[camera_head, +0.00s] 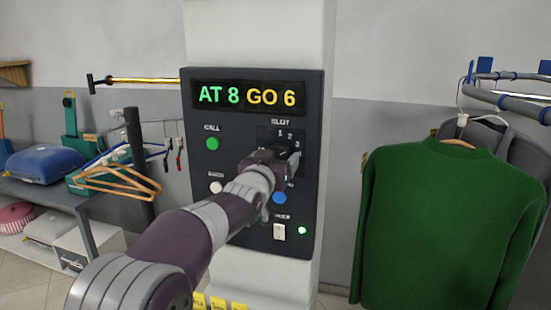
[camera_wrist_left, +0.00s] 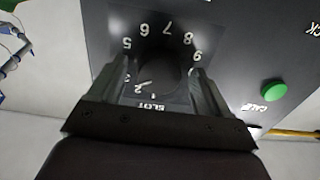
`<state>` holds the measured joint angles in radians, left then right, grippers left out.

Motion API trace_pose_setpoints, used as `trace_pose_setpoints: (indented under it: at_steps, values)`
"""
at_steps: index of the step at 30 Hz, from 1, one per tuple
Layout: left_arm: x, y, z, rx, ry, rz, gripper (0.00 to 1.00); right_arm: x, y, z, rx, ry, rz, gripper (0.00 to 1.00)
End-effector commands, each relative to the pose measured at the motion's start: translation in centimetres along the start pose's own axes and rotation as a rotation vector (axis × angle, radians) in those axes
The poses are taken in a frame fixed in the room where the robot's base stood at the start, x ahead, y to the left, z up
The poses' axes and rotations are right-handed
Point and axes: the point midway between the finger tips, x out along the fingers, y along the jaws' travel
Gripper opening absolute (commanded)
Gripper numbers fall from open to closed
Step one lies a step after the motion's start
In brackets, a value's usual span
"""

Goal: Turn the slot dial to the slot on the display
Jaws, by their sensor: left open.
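The display (camera_head: 248,96) reads AT 8 in green and GO 6 in yellow. The slot dial (camera_wrist_left: 158,72) is a dark round knob ringed by white numbers, upside down in the left wrist view; in the head view my gripper mostly hides it. A short pale mark shows at its lower left in the wrist view, but I cannot tell surely whether it is the pointer. My left gripper (camera_head: 277,160) is at the dial. In the wrist view its open fingers (camera_wrist_left: 161,72) stand on either side of the knob; contact is unclear. My right gripper is out of view.
The dark control panel (camera_head: 198,115) also has a green call button (camera_head: 212,144), a white button (camera_head: 216,187), a blue button (camera_head: 280,198) and a white switch (camera_head: 279,232). A green sweater (camera_head: 435,220) hangs at right. Hangers (camera_head: 115,180) and a shelf are at left.

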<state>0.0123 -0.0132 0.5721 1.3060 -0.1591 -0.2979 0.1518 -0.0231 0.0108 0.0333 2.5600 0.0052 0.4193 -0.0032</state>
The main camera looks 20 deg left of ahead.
Motion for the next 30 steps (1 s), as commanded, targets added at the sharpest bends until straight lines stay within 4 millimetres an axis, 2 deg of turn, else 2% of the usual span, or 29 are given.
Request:
trace_pose_setpoints:
  at_steps: [1,2,6,7,19,30]
  values:
    - [0.0,0.0,0.0,0.0,0.0,0.0,0.78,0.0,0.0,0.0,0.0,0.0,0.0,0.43]
    - [0.0,0.0,0.0,0.0,0.0,0.0,0.72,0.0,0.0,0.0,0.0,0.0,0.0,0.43]
    - [0.0,0.0,0.0,0.0,0.0,0.0,0.26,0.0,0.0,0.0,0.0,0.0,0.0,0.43]
    - [0.0,0.0,0.0,0.0,0.0,0.0,0.23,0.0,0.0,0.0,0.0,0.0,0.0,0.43]
    - [0.0,0.0,0.2,0.068,0.001,0.0,0.23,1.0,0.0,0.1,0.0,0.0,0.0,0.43]
    - [0.0,-0.1,0.4,0.366,0.0,0.0,0.23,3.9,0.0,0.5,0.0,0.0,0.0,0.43]
